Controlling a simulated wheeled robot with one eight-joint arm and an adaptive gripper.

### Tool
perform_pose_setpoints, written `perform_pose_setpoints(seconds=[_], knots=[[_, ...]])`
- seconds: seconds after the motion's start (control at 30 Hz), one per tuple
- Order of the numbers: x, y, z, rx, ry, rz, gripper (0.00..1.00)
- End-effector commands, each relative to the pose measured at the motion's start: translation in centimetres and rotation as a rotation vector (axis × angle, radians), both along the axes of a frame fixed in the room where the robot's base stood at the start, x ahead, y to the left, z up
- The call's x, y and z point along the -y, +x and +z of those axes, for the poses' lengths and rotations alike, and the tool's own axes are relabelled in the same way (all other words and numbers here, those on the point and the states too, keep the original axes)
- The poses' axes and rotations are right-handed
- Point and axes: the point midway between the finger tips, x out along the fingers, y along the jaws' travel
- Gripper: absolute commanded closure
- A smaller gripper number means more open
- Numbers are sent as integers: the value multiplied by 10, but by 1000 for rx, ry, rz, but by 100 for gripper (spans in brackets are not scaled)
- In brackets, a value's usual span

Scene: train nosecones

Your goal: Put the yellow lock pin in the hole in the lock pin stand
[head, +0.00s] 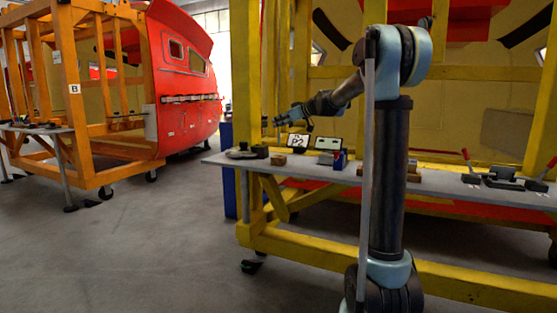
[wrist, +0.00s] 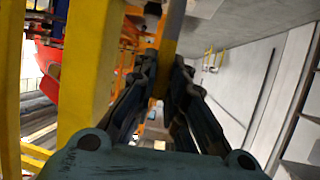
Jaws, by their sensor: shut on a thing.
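My gripper (head: 281,119) is above the left end of the grey work table, pointing left, in front of a yellow frame post. In the wrist view the two dark fingers (wrist: 166,68) close around a dull yellow, narrow piece (wrist: 170,36), which I take to be the yellow lock pin. Its ends are partly hidden by the fingers. In the head view the pin is too small to make out against the yellow post. Below the gripper, a low dark fixture (head: 241,153) and a small brown block (head: 278,160) sit on the table. I cannot tell which is the lock pin stand.
The grey table (head: 330,172) runs along the yellow frame (head: 242,80). An orange frame (head: 75,90) with a red nosecone (head: 182,85) is left. The floor between is clear.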

Motion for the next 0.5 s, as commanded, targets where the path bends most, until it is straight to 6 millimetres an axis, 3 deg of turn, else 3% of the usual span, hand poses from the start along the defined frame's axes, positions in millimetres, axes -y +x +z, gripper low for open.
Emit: perform_pose_setpoints(seconds=[0.23,0.5], knots=[[-4,-1,-39,0,0,4,100],[-9,-2,-58,1,0,9,100]])
